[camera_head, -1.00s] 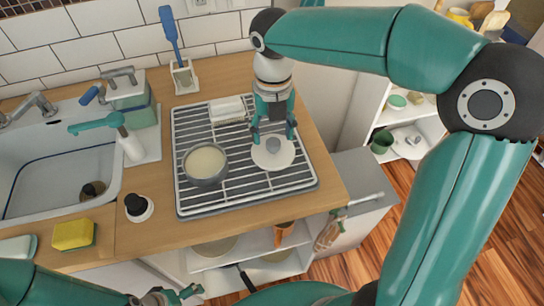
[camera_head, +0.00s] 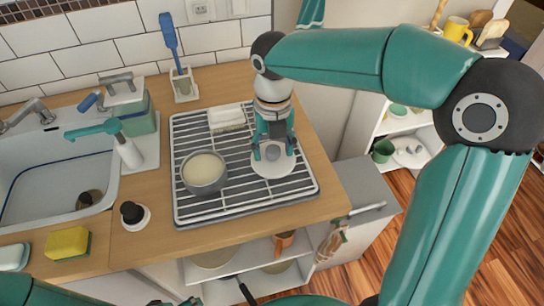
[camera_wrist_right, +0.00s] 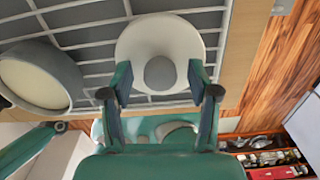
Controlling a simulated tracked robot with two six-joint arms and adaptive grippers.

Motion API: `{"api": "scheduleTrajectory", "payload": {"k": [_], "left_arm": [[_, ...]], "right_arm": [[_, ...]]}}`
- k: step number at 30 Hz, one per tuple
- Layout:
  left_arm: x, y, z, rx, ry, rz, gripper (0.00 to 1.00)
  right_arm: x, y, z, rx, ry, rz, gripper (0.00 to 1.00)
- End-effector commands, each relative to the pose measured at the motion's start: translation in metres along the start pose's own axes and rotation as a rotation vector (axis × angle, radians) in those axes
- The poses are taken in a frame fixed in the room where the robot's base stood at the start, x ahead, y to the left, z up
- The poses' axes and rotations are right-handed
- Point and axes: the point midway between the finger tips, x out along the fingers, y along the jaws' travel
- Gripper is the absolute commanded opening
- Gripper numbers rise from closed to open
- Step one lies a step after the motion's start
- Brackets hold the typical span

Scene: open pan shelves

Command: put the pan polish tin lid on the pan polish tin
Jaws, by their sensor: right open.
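The pan polish tin lid (camera_head: 272,170), a white disc with a grey knob, lies flat on the wire rack. It also shows in the right wrist view (camera_wrist_right: 160,33). The pan polish tin (camera_head: 205,173), a round grey tin with cream-coloured contents, stands open on the rack to the left of the lid; it also shows in the right wrist view (camera_wrist_right: 37,75). My right gripper (camera_head: 273,152) is open, pointing down at the lid, its fingertips on either side of the knob with gaps. My left gripper is mostly cut off at the bottom edge, so its jaws are unclear.
The wire rack (camera_head: 235,209) rests on the wooden counter. A white block (camera_head: 227,117) lies at its back. A brush with a white base (camera_head: 135,215), a yellow sponge (camera_head: 67,243) and the sink (camera_head: 50,170) are to the left. The rack between tin and lid is narrow but clear.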

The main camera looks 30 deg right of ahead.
Motion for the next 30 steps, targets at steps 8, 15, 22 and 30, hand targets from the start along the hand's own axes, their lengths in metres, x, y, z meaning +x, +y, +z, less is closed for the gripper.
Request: {"api": "scheduleTrajectory", "payload": {"k": [8, 15, 22, 30], "left_arm": [[-0.0026, 0.001, 0.0001, 0.0, 0.0, 0.0, 1.0], [-0.0056, 0.002, 0.0001, 0.0, 0.0, 0.0, 1.0], [-0.0061, 0.0022, 0.0001, 0.0, 0.0, 0.0, 1.0], [-0.0061, 0.0022, 0.0001, 0.0, 0.0, 0.0, 1.0]], "right_arm": [[0.0002, -0.0002, 0.0, 0.0, 0.0, 0.0, 0.6], [-0.0007, -0.0001, -0.0001, 0.0, 0.001, -0.001, 0.6], [0.0002, 0.0, 0.0, 0.0, 0.001, -0.001, 0.6], [0.0001, 0.0004, 0.0, -0.001, 0.001, 0.0, 0.25]]}}
